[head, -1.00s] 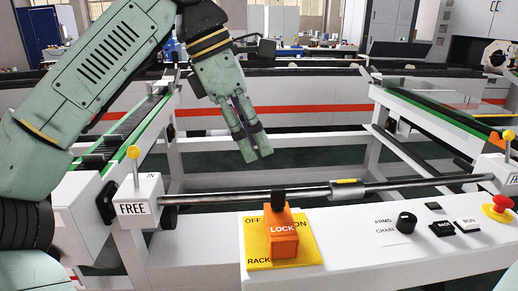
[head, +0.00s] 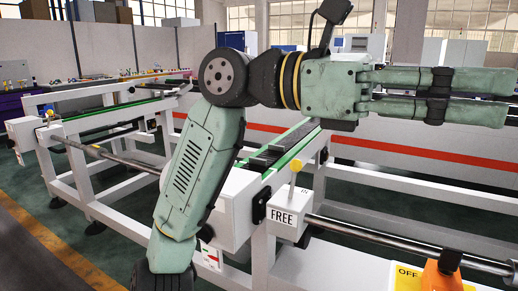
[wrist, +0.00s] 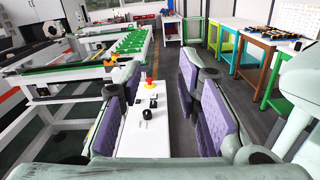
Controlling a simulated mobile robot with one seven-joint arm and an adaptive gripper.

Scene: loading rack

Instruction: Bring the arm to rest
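My gripper (head: 508,98) is raised above the rack in the head view and points to the right. My arm bends up from the bottom, and its wrist lies about level. In the wrist view my gripper (wrist: 157,65) shows two purple-padded fingers spread wide with nothing between them. The white control panel (wrist: 145,128) of the rack is seen beyond and between the fingers, well apart from them.
The loading rack has a green-edged rail (head: 285,155), a FREE box with a yellow knob (head: 292,190) and an orange lock block (head: 440,278) at lower right. Coloured tables (wrist: 255,55) stand at right in the wrist view. Open floor (head: 60,225) lies left.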

